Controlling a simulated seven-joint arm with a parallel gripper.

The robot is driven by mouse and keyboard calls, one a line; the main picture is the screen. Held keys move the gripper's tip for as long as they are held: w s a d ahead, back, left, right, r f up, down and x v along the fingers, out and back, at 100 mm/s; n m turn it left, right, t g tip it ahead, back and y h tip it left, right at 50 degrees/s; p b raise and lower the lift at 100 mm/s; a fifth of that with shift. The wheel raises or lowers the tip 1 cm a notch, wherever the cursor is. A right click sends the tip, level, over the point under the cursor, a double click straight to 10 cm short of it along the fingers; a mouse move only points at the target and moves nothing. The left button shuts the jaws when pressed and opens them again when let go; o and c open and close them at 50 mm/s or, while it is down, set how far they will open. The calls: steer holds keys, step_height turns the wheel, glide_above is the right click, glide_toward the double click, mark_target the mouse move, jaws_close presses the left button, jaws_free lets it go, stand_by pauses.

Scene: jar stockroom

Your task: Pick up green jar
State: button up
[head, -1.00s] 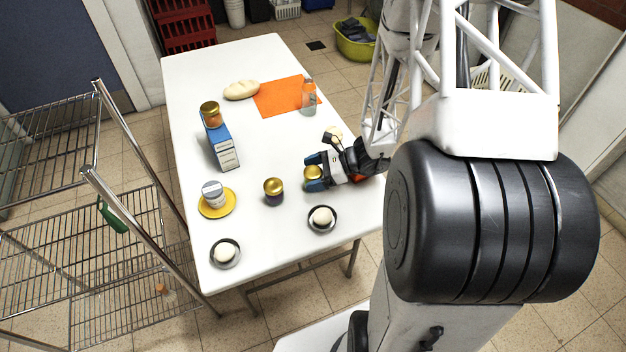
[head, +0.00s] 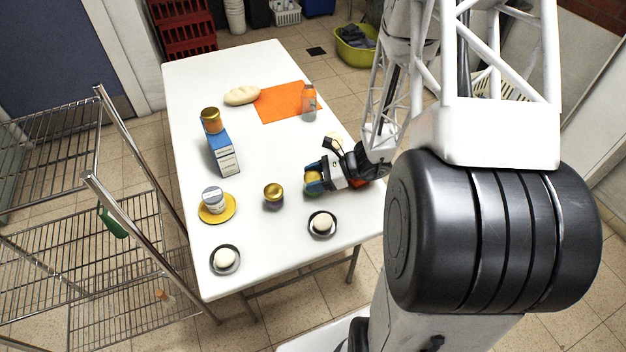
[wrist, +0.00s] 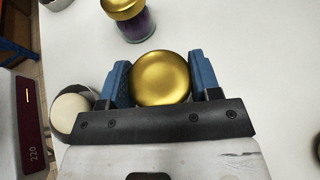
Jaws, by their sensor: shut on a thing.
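My gripper (head: 314,180) is low over the right part of the white table, pointing left. Its blue fingers are shut on a gold-lidded jar (wrist: 160,78), one finger on each side below the lid. The lid also shows in the head view (head: 313,177). A purple jar with a gold lid (head: 273,196) stands just left of the gripper; it also shows ahead of the fingers in the wrist view (wrist: 130,22).
A dark bowl with a white ball (head: 321,224) stands close in front of the gripper. Another such bowl (head: 224,259) and a grey jar (head: 213,200) on a yellow plate are left.

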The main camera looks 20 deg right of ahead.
mark_target(313, 176)
steer(key=shift+r, duration=4.8)
steer(key=shift+r, duration=0.1)
